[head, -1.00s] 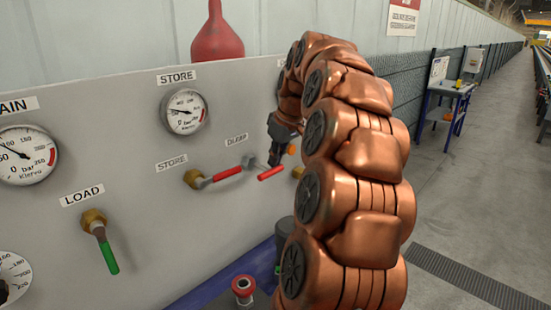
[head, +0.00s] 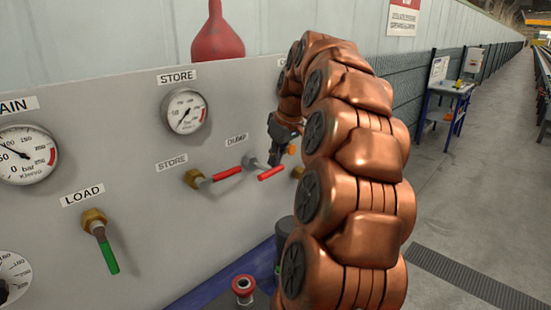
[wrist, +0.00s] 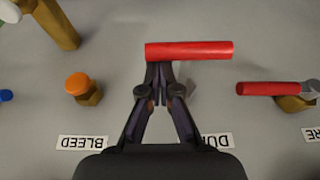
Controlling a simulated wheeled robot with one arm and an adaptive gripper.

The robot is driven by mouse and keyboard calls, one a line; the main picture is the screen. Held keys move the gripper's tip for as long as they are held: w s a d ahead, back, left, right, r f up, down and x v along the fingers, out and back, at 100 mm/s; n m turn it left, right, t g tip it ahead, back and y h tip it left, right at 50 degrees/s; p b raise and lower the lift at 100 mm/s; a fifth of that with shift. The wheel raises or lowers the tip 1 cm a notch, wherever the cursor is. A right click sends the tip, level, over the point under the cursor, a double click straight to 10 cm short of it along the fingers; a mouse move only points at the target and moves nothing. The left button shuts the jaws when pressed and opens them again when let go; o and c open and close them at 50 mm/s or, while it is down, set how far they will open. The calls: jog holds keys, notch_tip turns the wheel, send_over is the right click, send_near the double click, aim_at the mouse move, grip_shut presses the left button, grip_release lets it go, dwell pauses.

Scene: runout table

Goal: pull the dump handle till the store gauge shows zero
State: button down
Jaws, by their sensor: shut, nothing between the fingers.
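The store gauge (head: 186,111) is a round white dial under a STORE label in the head view. Its needle points to the lower left, near the low end of the scale; I cannot read the exact value. The dump handle (head: 271,173) is a red lever at the DUMP label (head: 237,140); it also shows as a red bar in the wrist view (wrist: 188,50). My gripper (wrist: 159,70) is shut and empty, its fingertips right against or just beside the bar's left part. I cannot tell whether they touch. My arm hides the panel's right part.
The red store handle (head: 227,173) lies close left of the dump handle. The orange-capped bleed valve (wrist: 79,84) is on the other side. Open floor lies right.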

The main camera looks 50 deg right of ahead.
jog(key=shift+s+f, duration=0.15)
jog(key=shift+f, duration=0.15)
jog(key=shift+r, duration=0.45)
jog(key=p+v, duration=0.3)
jog(key=v, duration=0.6)
jog(key=shift+r, duration=0.25)
